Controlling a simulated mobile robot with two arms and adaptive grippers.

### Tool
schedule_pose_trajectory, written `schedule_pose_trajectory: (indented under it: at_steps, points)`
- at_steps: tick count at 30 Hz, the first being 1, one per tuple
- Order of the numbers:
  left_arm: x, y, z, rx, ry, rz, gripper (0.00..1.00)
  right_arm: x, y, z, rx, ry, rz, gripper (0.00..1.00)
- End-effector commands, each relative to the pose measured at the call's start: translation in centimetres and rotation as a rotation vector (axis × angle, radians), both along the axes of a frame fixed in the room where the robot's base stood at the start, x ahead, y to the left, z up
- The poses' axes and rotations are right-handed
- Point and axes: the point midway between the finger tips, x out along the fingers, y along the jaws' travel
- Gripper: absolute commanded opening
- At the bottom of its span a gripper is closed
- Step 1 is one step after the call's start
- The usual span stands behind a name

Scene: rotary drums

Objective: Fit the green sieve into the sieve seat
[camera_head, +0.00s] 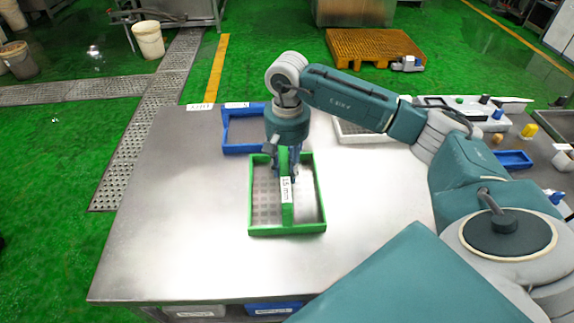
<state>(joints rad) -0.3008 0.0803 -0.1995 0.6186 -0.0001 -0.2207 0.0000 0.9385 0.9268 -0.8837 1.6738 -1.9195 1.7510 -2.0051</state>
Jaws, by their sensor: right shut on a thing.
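The green sieve (287,230) is a rectangular green frame with a mesh floor. A green bar runs down its middle with a white label reading about 1.5 mm. It is over the steel table (180,220) and looks flat; I cannot tell if it rests on the top or hangs just above it. My right gripper (286,172) points down at the far part of the bar and is shut on it. The gripper hides the far end of the bar. My left gripper is not in view. I cannot make out the sieve seat.
A blue-framed sieve (229,140) lies behind the green one. A white-framed sieve (352,133) lies partly hidden behind my right arm. A bench with controls (470,112) stands at right. The table's left and front areas are clear.

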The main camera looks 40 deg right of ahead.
Motion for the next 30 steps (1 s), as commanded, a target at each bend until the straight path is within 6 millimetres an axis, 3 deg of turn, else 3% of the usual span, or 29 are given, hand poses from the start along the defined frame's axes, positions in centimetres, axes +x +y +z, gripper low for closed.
schedule_pose_trajectory:
  at_steps: [10,11,14,25,30]
  points:
    - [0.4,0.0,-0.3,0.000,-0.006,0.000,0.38,0.1,0.0,-0.3,0.001,-0.004,0.001,0.00]
    - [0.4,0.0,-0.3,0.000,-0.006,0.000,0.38,0.0,0.0,-0.4,0.000,-0.001,0.001,0.31]
    - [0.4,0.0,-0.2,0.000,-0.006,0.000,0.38,0.0,0.0,-0.3,0.000,-0.001,0.001,0.48]
    - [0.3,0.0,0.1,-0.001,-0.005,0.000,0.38,0.1,0.0,0.2,0.001,-0.003,0.001,0.48]
    - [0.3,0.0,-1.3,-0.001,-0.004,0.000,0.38,0.2,0.0,2.7,0.000,-0.008,0.002,0.48]
